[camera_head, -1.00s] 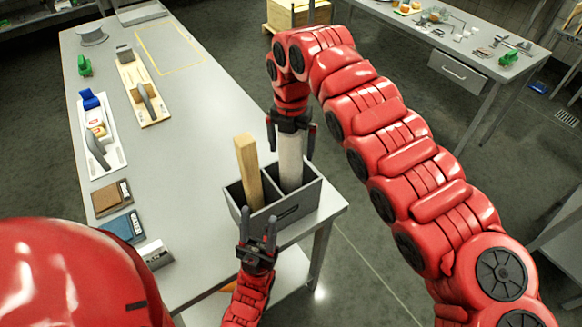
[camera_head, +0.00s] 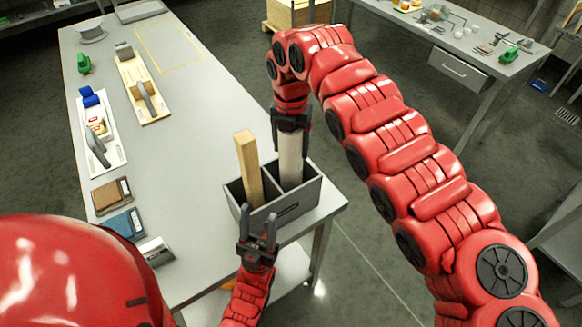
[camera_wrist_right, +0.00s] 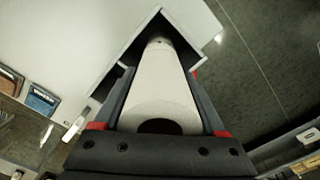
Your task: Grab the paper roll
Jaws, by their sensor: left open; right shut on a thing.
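The paper roll (camera_head: 291,165) is a pale grey-white tube standing upright in the right compartment of a grey two-part holder (camera_head: 287,212). My right gripper (camera_head: 290,128) is above the holder, pointing down, and shut on the roll's upper end. In the right wrist view the roll (camera_wrist_right: 158,90) lies between the two fingers, with its dark hollow end near the camera and its far end inside the holder. My left gripper (camera_head: 257,228) is open and empty, in front of the holder's near side.
A wooden block (camera_head: 248,165) stands in the holder's left compartment. The holder is at the corner of a long grey table (camera_head: 190,150). Brown (camera_head: 112,195) and blue (camera_head: 124,225) boxes and tool boards lie along the table's left side. The table's middle is clear.

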